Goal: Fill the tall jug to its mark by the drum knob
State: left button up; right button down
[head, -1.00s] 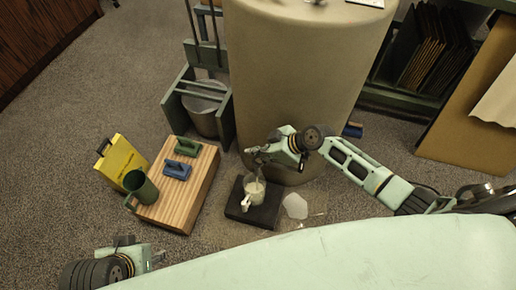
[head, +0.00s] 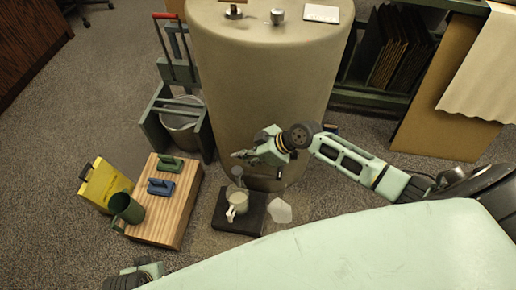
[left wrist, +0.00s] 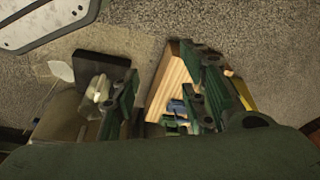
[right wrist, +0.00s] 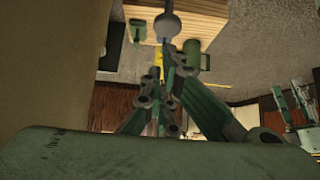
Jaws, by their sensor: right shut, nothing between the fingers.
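The tall jug (head: 237,203) is pale and upright, with its handle facing front, on a black block at the drum's foot. It also shows in the left wrist view (left wrist: 97,90). Its mark and exact level are too small to make out. The drum (head: 262,80) is a large beige cylinder. A grey round knob (head: 238,171) sits low by it, above the jug; it shows in the right wrist view (right wrist: 167,25). My right gripper (head: 236,155) is shut and empty, just above the knob. My left gripper (left wrist: 160,85) is open and empty, low at the head view's bottom left.
A yellow container (head: 103,185) and a bucket (head: 182,118) stand nearby. A pale flat patch (head: 280,211) lies right of the black block (head: 222,222).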

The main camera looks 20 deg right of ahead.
pick_arm(q)
jog(key=f, duration=0.3)
jog(key=shift+s+f+p, duration=0.25)
jog(key=shift+s+p, duration=0.05)
jog(key=shift+s, duration=0.05)
pick_arm(e)
jog(key=v, duration=0.5)
jog(key=shift+s+r, duration=0.15)
jog(key=shift+r, duration=0.1)
pick_arm(q)
jog(key=shift+w, duration=0.1)
